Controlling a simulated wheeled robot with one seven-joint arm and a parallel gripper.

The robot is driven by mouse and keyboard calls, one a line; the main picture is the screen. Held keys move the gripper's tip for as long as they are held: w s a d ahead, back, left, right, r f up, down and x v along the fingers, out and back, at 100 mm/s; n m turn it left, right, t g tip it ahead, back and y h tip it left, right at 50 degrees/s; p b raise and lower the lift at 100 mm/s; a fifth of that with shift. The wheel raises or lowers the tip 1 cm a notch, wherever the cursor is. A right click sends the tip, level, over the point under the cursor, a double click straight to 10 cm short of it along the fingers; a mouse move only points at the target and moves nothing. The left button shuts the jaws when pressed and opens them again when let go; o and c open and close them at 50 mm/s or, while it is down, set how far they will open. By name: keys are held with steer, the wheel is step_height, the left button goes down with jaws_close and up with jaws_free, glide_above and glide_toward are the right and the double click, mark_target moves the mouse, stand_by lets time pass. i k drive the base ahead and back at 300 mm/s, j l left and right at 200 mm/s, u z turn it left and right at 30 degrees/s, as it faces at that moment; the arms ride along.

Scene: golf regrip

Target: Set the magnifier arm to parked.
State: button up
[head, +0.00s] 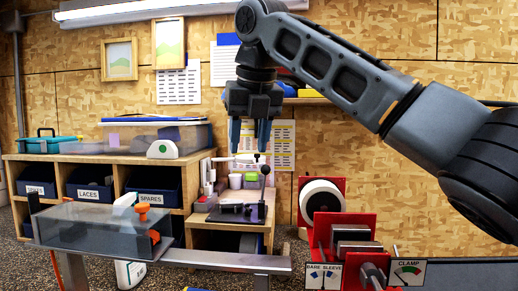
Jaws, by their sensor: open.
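My gripper (250,138) hangs pointing down in the middle of the head view, with its two blue-grey fingers apart and nothing between them. Below the fingertips is a thin white arm-like piece (238,159) with a dark end, which looks like the magnifier arm; I cannot be sure of this. Close by, a dark upright lever with a round knob (265,170) rises from a dark plate (228,216) on the wooden bench. I see no parked mark, and I cannot tell whether the fingers are in front of or above the white piece.
A red clamp machine (328,212) with a white roll and a gauge stands at the right. Wooden shelves (120,172) with labelled bins and a clear tub (185,137) stand behind.

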mark_target(247, 160)
steer(key=i, duration=1)
